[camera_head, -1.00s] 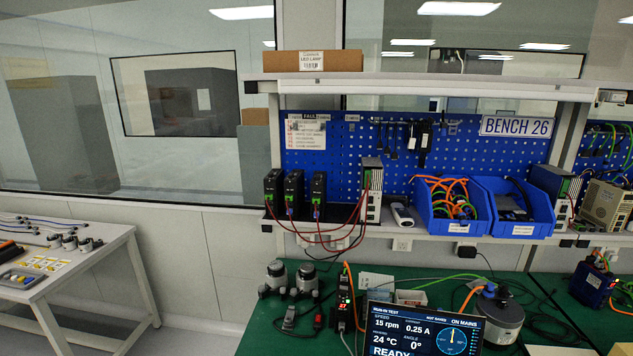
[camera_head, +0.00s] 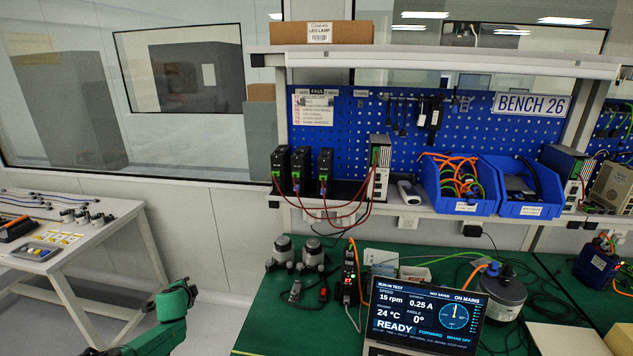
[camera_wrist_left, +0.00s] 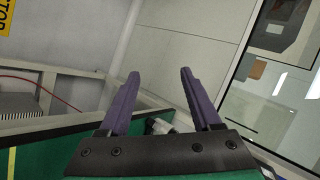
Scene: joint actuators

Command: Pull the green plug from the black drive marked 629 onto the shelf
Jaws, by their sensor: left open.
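Three slim black drives stand upright in a row on the shelf (camera_head: 462,210): left drive (camera_head: 281,165), middle drive (camera_head: 302,165) and right drive (camera_head: 326,165). Their number marks are too small to read, so I cannot tell which is 629. Small green parts, likely plugs, show low on their fronts, with red wires running from there. My left arm enters the head view at lower left, well below the shelf; its gripper cannot be made out there. In the left wrist view my left gripper (camera_wrist_left: 158,73) is open, its purple fingers apart with nothing between them. My right gripper is not in view.
A taller grey unit (camera_head: 380,168) and two blue bins (camera_head: 459,205) (camera_head: 519,208) share the shelf. Red wires loop below its front edge. On the green bench below stand a display (camera_head: 424,311), round motors and cables. The floor left of the bench is clear.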

